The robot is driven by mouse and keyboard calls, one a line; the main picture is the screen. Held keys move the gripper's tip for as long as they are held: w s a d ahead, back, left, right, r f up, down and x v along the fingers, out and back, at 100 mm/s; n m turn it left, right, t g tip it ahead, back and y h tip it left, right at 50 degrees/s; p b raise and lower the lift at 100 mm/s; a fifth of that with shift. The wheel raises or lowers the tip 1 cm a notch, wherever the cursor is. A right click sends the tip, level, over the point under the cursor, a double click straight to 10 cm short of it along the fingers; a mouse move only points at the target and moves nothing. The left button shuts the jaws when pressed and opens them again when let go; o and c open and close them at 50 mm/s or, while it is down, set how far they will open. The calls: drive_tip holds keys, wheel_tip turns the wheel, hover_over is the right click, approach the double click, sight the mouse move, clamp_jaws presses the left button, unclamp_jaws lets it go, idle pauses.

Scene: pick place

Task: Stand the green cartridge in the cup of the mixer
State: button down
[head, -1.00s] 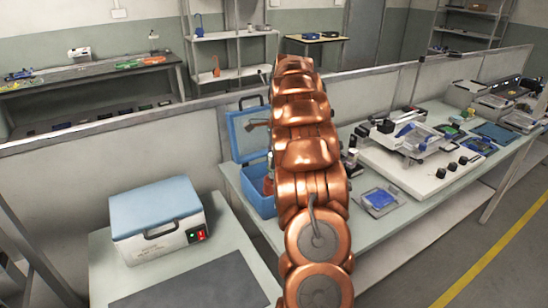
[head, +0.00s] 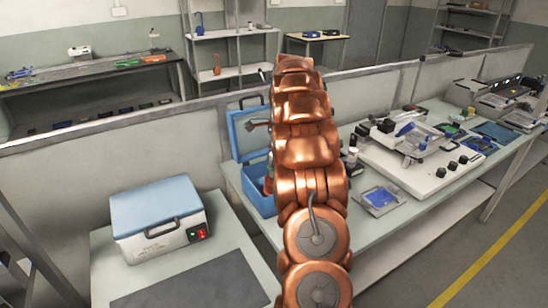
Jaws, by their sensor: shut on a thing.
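My copper arm rises through the middle of the head view and hides what lies behind it. My gripper is hidden behind the arm, so its fingers and anything in them do not show. A small grey piece (head: 258,124) sticks out left of the arm, in front of the open blue lid; I cannot tell what it belongs to. The green cartridge cannot be made out. No cup of the mixer can be made out, and I cannot tell which device is the mixer.
An open blue case (head: 262,202) stands left of the arm on the long bench. A white box with a blue lid (head: 150,243) stands on the front left table. Right of the arm are a small tray (head: 379,199) and a white board (head: 425,185) bearing a device.

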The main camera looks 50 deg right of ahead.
drive_tip(key=shift+f+b, duration=0.4)
drive_tip(key=shift+f, duration=1.6)
idle(0.9)
drive_tip(key=c, duration=0.6)
unclamp_jaws()
drive_tip(key=shift+c, duration=0.2)
drive_tip(key=c, duration=0.4)
drive_tip(key=shift+o, duration=0.2)
drive_tip(key=shift+r, duration=0.1)
drive_tip(key=shift+r+p, duration=1.6)
drive_tip(key=shift+r, duration=1.8)
